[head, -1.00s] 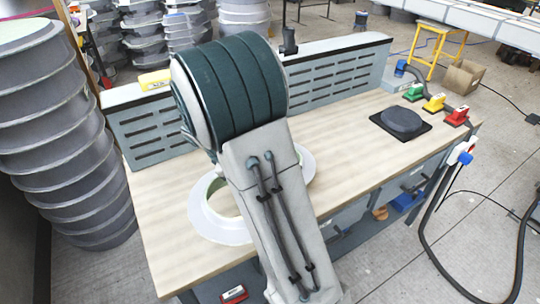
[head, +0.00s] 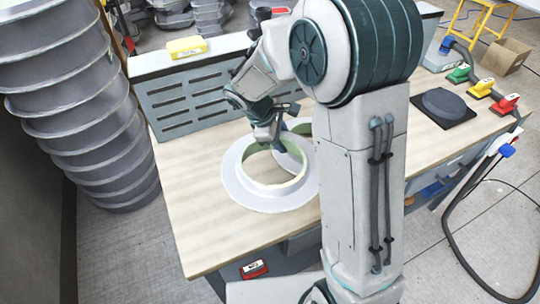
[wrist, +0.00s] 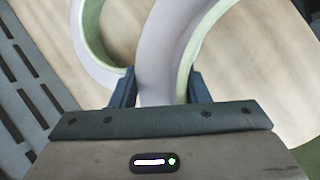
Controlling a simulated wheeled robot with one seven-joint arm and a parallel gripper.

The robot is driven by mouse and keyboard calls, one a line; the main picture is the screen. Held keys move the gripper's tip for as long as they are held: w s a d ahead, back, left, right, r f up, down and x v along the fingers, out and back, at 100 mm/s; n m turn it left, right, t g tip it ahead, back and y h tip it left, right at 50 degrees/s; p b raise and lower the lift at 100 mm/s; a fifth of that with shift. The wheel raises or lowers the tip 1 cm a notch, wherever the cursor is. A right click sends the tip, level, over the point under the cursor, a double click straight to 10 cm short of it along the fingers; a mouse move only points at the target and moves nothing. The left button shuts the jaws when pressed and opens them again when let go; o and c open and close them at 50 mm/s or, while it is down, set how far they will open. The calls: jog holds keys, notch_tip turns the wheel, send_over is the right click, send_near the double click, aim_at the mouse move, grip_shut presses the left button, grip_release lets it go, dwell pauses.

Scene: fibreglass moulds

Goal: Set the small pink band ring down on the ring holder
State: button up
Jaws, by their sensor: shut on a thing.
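My gripper (head: 277,140) is above the workbench. In the wrist view its fingers (wrist: 160,92) are shut on the rim of a pale ring (wrist: 157,50) with a green inner edge. In the head view part of this pale ring (head: 293,154) shows at the fingers, partly hidden by my arm. A wide white flanged ring with a green inner wall (head: 238,185) lies on the bench just below the gripper. I cannot tell whether the held ring touches it. No ring looks clearly pink, and I cannot pick out a ring holder for certain.
A dark round block (head: 446,102) sits on a black mat at the bench's right, beside green, yellow and red connectors. A slotted back panel (head: 190,103) edges the bench (head: 190,215). Stacked grey moulds (head: 85,120) stand at left. The bench's front left is clear.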

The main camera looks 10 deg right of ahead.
jog(key=a+f, duration=0.1)
jog(key=a, duration=0.2)
jog(key=a+f+p, duration=0.1)
jog(key=a+f, duration=0.1)
jog(key=a, duration=0.1)
jog(key=w+a+f+p, duration=0.1)
jog(key=a+f, duration=0.1)
jog(key=a, duration=0.1)
jog(key=shift+a+f, duration=0.15)
jog(key=shift+f, duration=0.1)
jog(key=shift+a+f, duration=0.15)
jog(key=shift+f, duration=0.35)
jog(key=shift+f+p, duration=0.5)
jog(key=shift+f, duration=1.1)
jog(key=shift+f, duration=0.2)
jog(key=o, duration=1.2)
jog(key=shift+o, duration=0.2)
jog(key=shift+r, duration=0.15)
